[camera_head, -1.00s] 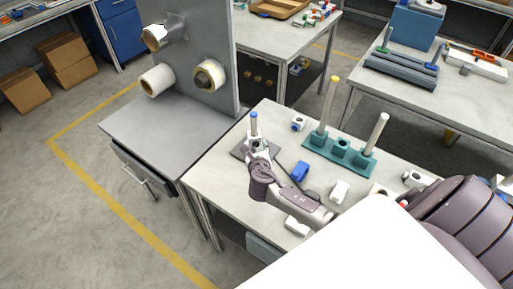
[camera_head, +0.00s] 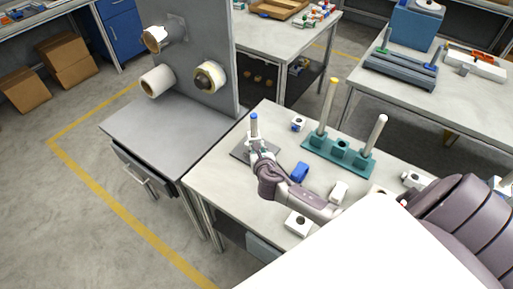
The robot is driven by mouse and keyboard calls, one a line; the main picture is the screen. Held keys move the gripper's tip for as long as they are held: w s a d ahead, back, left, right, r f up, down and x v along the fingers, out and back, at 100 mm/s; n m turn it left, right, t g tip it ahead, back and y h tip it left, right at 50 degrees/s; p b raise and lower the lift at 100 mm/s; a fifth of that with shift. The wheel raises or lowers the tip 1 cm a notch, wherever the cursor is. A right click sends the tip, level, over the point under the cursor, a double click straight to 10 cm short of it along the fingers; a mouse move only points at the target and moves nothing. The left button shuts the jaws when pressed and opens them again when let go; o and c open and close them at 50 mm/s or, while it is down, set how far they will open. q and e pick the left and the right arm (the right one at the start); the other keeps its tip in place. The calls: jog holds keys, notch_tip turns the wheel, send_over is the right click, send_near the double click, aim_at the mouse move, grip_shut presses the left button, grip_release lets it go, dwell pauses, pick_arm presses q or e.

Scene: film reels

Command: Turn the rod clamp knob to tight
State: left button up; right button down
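My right arm reaches in from the lower right, with the gripper at the rod's lower part. Its fingers are too small and covered to tell whether they are open or touching. My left gripper is not in view.
A teal stand (camera_head: 338,153) with two upright posts is behind the arm. A blue block (camera_head: 300,172), a white block (camera_head: 339,191), a holed white block (camera_head: 298,224) and a small blue-white part (camera_head: 298,124) lie around it. A grey panel with rolls (camera_head: 157,80) stands left.

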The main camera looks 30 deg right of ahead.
jog(key=shift+d+m+t+y+b, duration=0.15)
jog(key=shift+m+t+y+b, duration=0.25)
jog(key=shift+m+y, duration=0.6)
jog(key=c, duration=0.9)
grip_release()
jog(key=shift+c, duration=0.2)
jog(key=v, duration=1.2)
jog(key=shift+f, duration=0.1)
